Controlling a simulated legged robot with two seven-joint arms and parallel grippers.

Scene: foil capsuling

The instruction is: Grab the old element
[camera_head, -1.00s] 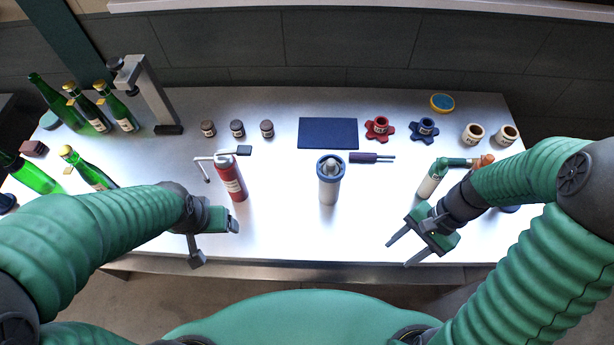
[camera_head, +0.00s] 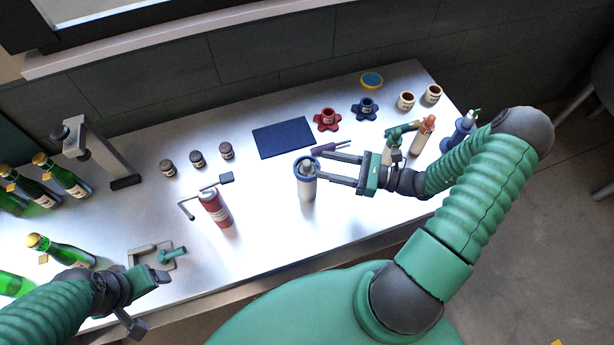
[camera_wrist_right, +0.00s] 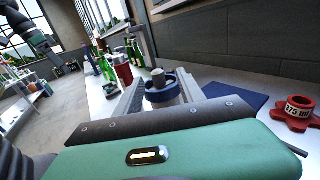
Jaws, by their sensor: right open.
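A white canister (camera_head: 307,190) with a blue collar stands upright near the table's front middle. A grey cylindrical element (camera_head: 307,167) sticks up from its collar; it also shows in the right wrist view (camera_wrist_right: 158,76). No label tells me whether it is the old one. My right gripper (camera_head: 323,168) is open, its fingers reaching leftward to the canister's top. In the right wrist view the collar and element appear between the spread fingers, with no clear grip. My left gripper (camera_head: 150,298) is at the lower left, away from the canister; its jaw opening is unclear.
A blue mat (camera_head: 284,138), red knob (camera_head: 327,119) and blue knob (camera_head: 365,109) lie behind. Green bottles (camera_head: 65,180) stand left.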

